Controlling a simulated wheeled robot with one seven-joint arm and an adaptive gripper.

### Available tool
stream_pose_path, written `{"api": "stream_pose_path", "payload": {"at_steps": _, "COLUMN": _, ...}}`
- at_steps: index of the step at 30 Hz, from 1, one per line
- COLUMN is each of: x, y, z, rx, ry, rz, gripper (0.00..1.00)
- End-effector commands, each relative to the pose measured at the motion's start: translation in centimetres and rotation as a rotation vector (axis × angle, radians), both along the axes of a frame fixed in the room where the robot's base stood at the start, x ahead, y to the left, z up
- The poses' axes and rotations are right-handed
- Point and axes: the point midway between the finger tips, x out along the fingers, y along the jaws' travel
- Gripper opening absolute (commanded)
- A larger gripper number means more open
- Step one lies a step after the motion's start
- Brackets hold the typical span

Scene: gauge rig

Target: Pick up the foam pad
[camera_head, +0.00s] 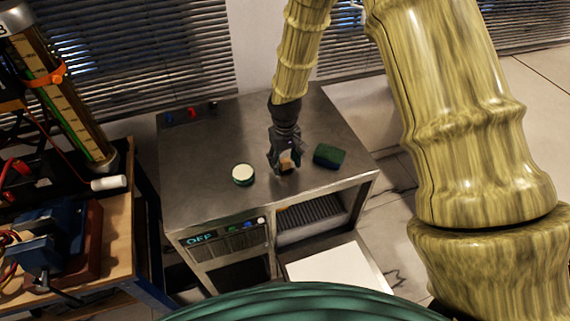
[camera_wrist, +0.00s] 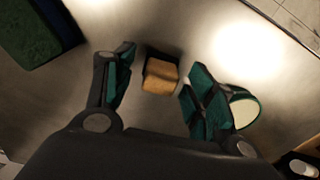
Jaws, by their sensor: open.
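A small tan block (camera_wrist: 160,76) lies on the steel top of the bench. It also shows under my gripper in the head view (camera_head: 286,163), partly hidden by the fingers. A green and dark blue block (camera_head: 329,155) lies just right of my gripper, and its corner shows at the top left of the wrist view (camera_wrist: 38,28). I cannot tell for certain which of the two is the foam pad. My gripper (camera_head: 286,167) is open. In the wrist view its fingers (camera_wrist: 160,70) are on either side of the tan block, with gaps on both sides.
A round green tin with a cream top (camera_head: 243,172) stands left of my gripper; in the wrist view it (camera_wrist: 244,110) is beside the right finger. The steel bench top (camera_head: 210,140) is otherwise mostly clear. A wooden-topped cart (camera_head: 115,240) with equipment stands at left.

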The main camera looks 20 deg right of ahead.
Motion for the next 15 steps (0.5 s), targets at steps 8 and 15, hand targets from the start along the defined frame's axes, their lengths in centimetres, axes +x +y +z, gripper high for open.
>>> {"api": "stream_pose_path", "payload": {"at_steps": 8, "x": 0.00, "y": -0.01, "z": -0.23, "rx": 0.000, "ry": 0.000, "rz": 0.000, "gripper": 0.55}}
{"api": "stream_pose_path", "payload": {"at_steps": 15, "x": -0.01, "y": -0.01, "z": -0.21, "rx": 0.000, "ry": 0.000, "rz": 0.000, "gripper": 0.17}}
